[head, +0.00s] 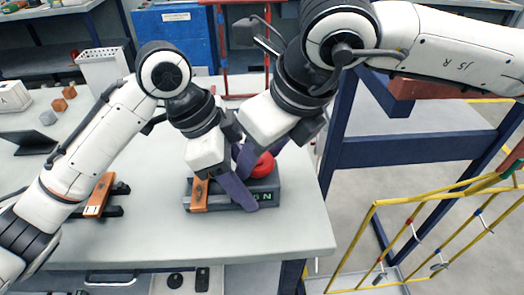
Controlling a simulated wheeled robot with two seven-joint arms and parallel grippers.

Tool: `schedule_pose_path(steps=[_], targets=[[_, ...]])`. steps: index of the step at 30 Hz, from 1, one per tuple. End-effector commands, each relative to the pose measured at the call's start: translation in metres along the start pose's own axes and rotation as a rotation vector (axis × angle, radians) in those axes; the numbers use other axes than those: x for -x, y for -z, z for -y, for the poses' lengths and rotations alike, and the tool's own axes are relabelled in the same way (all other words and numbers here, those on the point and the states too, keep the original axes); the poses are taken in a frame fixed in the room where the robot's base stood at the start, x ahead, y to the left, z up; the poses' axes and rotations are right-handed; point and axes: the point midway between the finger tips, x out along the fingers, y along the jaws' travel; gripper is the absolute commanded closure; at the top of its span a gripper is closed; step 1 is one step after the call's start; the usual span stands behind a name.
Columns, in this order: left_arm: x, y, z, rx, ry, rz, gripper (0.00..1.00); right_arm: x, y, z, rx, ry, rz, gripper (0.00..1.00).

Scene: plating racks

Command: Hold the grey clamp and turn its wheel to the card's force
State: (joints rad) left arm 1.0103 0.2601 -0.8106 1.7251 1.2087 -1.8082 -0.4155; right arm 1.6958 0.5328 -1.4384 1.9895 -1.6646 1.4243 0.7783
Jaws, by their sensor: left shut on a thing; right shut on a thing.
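The grey clamp (220,201) lies on the light table, with a small display showing green characters on its front. Its red wheel (263,166) shows in part at the right end. My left gripper (238,192) is shut on the clamp's body, with a purple finger slanting across its front. My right gripper (256,160) comes from above and is shut on the red wheel, its fingers partly hiding it. An orange bar (199,195) stands at the clamp's left end. I cannot make out the card or read the display surely.
An orange-and-black tool (100,195) lies to the left. A yellow rail rack (432,225) stands right of the table. The front tabletop is clear.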

Motion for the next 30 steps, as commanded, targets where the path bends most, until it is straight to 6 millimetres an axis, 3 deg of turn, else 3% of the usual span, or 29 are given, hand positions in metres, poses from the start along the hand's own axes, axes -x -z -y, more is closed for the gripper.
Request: schedule_pose_path(steps=[30], targets=[[0.0005, -0.0004, 0.0002, 0.001, 0.000, 0.001, 0.88, 0.0006, -0.0005, -0.0002, -0.050, 0.021, 0.001, 0.78]])
